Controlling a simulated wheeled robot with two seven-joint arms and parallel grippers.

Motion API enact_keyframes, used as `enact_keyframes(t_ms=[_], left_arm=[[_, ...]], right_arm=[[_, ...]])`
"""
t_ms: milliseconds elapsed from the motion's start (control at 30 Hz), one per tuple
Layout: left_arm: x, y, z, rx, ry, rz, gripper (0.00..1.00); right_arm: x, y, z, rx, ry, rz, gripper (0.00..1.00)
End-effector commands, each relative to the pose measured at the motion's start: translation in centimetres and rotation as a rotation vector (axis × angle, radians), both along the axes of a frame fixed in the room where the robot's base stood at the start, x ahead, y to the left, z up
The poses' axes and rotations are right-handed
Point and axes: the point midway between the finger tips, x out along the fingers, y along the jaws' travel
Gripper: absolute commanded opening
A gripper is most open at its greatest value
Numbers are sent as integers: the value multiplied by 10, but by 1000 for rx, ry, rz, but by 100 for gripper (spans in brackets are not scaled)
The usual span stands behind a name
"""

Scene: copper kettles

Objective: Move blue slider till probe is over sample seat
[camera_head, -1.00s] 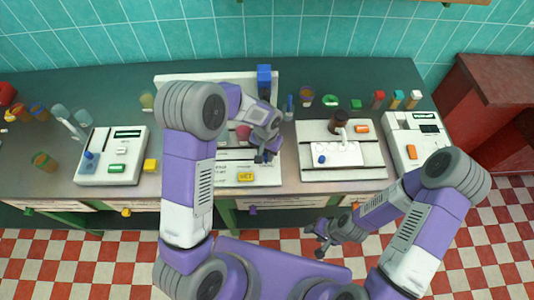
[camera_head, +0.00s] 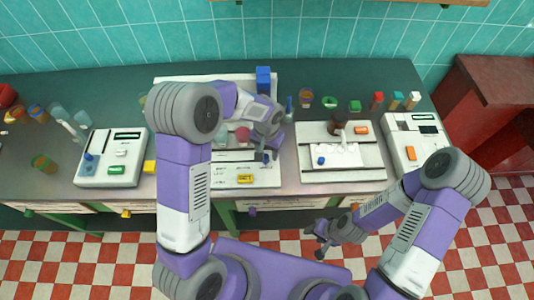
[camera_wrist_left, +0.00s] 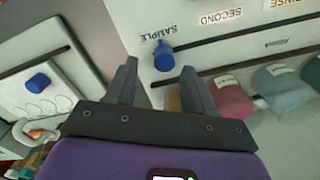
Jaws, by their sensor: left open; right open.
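My left gripper (camera_head: 266,156) is open over the white station board (camera_head: 232,177) in the head view. In the left wrist view its two fingers (camera_wrist_left: 158,68) point at a small blue knob, likely the slider (camera_wrist_left: 163,55). The knob lies just beyond and between the fingertips, by the SAMPLE label and at the end of a dark slot. It is not gripped. Pink (camera_wrist_left: 232,100) and teal (camera_wrist_left: 280,85) cups lie beside the right finger. I cannot make out the probe or sample seat clearly. My right gripper (camera_head: 322,240) is open and empty, in front of the counter.
A tall blue block (camera_head: 263,80) stands at the board's back. To the right is a white panel (camera_head: 342,173) with its own blue knob (camera_head: 321,161) and a dark bottle (camera_head: 340,118).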

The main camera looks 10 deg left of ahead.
Motion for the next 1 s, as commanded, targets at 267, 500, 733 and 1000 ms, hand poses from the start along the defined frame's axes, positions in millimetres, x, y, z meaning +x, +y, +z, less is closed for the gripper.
enact_keyframes(t_ms=[267,500,733,1000], left_arm=[[1,0,41,0,-2,1,53],[0,0,46,0,0,0,53],[0,0,46,0,0,0,53],[0,0,46,0,0,0,53]], right_arm=[[0,0,4,0,0,0,48],[0,0,4,0,0,0,48],[0,0,4,0,0,0,48],[0,0,4,0,0,0,48]])
